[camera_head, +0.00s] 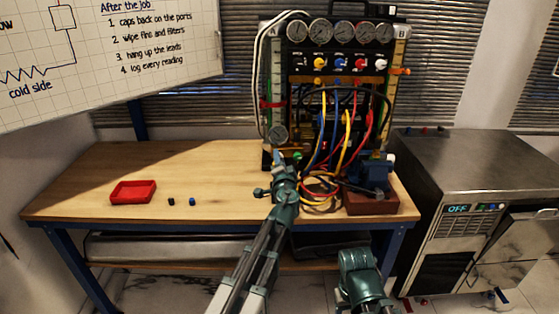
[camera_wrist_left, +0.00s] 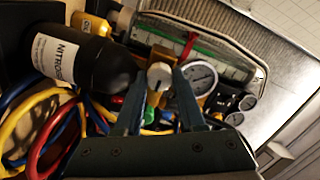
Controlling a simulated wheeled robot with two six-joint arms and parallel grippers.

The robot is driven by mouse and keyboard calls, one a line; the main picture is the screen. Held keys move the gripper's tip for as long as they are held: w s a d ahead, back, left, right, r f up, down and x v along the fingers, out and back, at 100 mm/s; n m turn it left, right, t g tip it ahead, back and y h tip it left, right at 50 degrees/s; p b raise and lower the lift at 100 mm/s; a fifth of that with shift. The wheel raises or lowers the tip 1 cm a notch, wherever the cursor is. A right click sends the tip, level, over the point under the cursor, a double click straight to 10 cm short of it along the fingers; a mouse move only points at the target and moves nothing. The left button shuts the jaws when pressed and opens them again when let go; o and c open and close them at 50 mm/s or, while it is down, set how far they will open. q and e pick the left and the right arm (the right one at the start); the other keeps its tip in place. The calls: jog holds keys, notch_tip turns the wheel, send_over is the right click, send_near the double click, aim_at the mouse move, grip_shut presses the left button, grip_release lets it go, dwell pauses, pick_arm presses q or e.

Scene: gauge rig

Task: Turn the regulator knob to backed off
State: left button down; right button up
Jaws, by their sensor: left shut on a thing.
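My left gripper (camera_head: 281,163) reaches over the bench to the lower left of the gauge rig. In the left wrist view, my left gripper's two fingers (camera_wrist_left: 158,100) stand on either side of the pale round regulator knob (camera_wrist_left: 160,74) and are shut on it. A round regulator gauge (camera_wrist_left: 199,77) sits just right of the knob there; it also shows in the head view (camera_head: 277,133). The knob's marks and turn position are too small to read. My right gripper is not in view; only a teal part of an arm shows at the bottom.
A black bottle labelled nitrogen (camera_wrist_left: 85,62) lies close left of the fingers. Yellow, blue and red hoses (camera_head: 345,130) hang from the rig and loop over the bench. A red tray (camera_head: 133,191) and two small caps lie on the left bench. The bench's left side is mostly clear.

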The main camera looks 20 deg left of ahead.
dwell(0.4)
pick_arm(q)
jog(key=c, duration=0.5)
grip_release()
jog(key=v, duration=1.3)
jog(key=shift+s, duration=0.4)
jog(key=shift+d, duration=0.1)
